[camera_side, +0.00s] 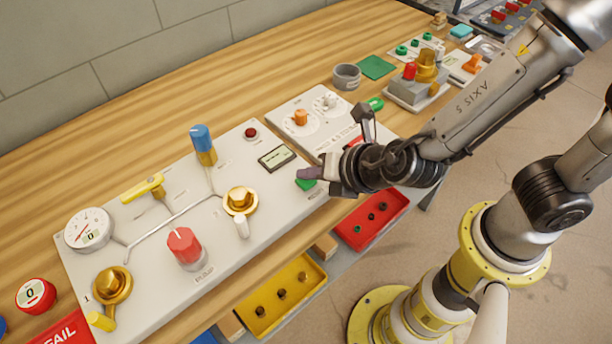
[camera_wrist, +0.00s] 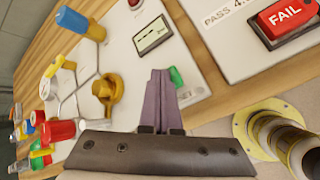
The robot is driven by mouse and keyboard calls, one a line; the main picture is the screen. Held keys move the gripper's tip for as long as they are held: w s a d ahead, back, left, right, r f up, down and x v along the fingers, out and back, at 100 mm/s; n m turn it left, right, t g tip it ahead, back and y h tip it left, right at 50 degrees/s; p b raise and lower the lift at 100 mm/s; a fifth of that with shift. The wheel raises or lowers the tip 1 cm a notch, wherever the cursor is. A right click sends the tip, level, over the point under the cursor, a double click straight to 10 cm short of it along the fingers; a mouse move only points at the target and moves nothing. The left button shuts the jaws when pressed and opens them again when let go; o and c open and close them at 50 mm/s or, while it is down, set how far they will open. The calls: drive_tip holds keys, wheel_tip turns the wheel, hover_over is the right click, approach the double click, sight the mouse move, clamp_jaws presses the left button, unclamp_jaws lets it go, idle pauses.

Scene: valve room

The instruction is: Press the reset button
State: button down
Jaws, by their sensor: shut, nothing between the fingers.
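A green button (camera_side: 306,184) sits at the right front of the white valve panel (camera_side: 120,225); its label is too small to read. My gripper (camera_side: 308,173) is shut and empty, its purple fingertips at the green button and partly over it. I cannot tell whether they touch it. In the wrist view the closed fingers (camera_wrist: 160,76) hide part of the green button (camera_wrist: 177,77), which shows just right of the tips. A small red button (camera_side: 250,134) is farther back on the panel, beside a grey display (camera_side: 277,158).
A brass knob (camera_side: 240,200), a red pump knob (camera_side: 185,246) and a blue-topped handle (camera_side: 202,143) stand up left of my gripper. A second white panel (camera_side: 285,103) is behind it. Yellow (camera_side: 283,295) and red (camera_side: 372,218) bins are below the front edge.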

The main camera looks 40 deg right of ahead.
sight(310, 184)
drive_tip(key=shift+r, duration=0.7)
drive_tip(key=shift+r, duration=0.1)
drive_tip(key=shift+r, duration=2.45)
